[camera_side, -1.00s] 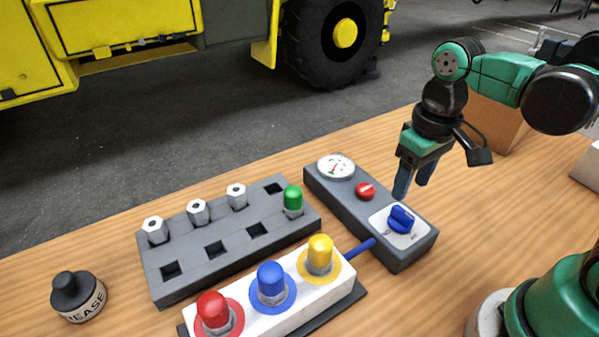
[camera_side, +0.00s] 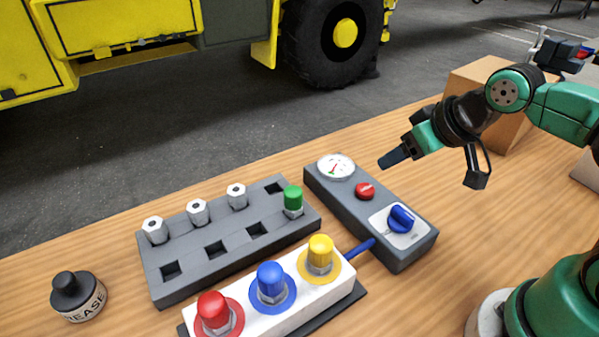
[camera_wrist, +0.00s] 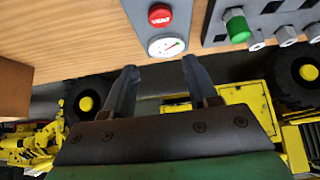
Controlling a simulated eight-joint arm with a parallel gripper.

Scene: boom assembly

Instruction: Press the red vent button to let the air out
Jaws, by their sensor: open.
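The red vent button (camera_side: 365,191) sits on a grey control box (camera_side: 345,205), between a round white gauge (camera_side: 336,166) and a blue knob (camera_side: 401,218) on a white plate. In the wrist view the red button (camera_wrist: 160,15) shows at the top, with the gauge (camera_wrist: 167,46) just below it. My gripper (camera_side: 392,159) is above and to the right of the button in the side view, tilted and pointing left, touching nothing. The wrist view shows its two fingers (camera_wrist: 157,78) apart with nothing between them.
A grey rack (camera_side: 228,241) with silver fittings and a green-capped one (camera_side: 293,201) stands left of the box. A white block (camera_side: 300,302) with red, blue and yellow caps is in front. A grease pot (camera_side: 78,296) is at left. A cardboard box (camera_side: 490,95) is behind my arm.

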